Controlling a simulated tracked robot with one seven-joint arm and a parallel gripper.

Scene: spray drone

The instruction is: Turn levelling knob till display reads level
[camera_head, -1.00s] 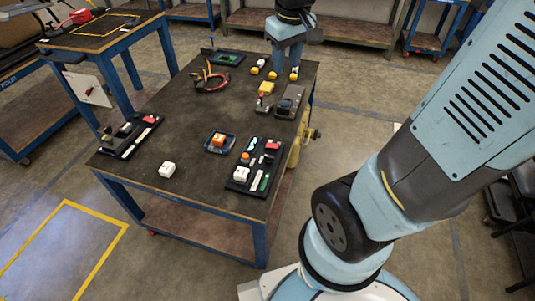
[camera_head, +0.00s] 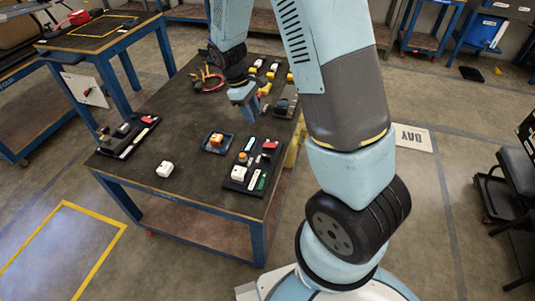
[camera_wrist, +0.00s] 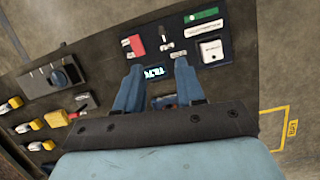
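The black panel (camera_head: 236,184) lies at the table's right near corner. It carries an orange round part (camera_head: 242,156), probably the levelling knob, plus a red block, a white block and a green strip. In the wrist view a small display (camera_wrist: 154,71) glows cyan and seems to read "TILT", with the rest unclear. My gripper (camera_head: 251,114) is above the table, just beyond the panel's far end. In the wrist view its two blue fingers (camera_wrist: 157,66) are apart, with the display visible between their tips. They hold nothing. I cannot make out the knob in the wrist view.
A blue tray (camera_head: 206,147) with an orange-and-white item sits left of the panel. A white block (camera_head: 165,169) and another black panel (camera_head: 128,150) lie further left. A grey box with a black dial (camera_wrist: 65,76) and yellow-ended items are toward the back. Bare tabletop lies between.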

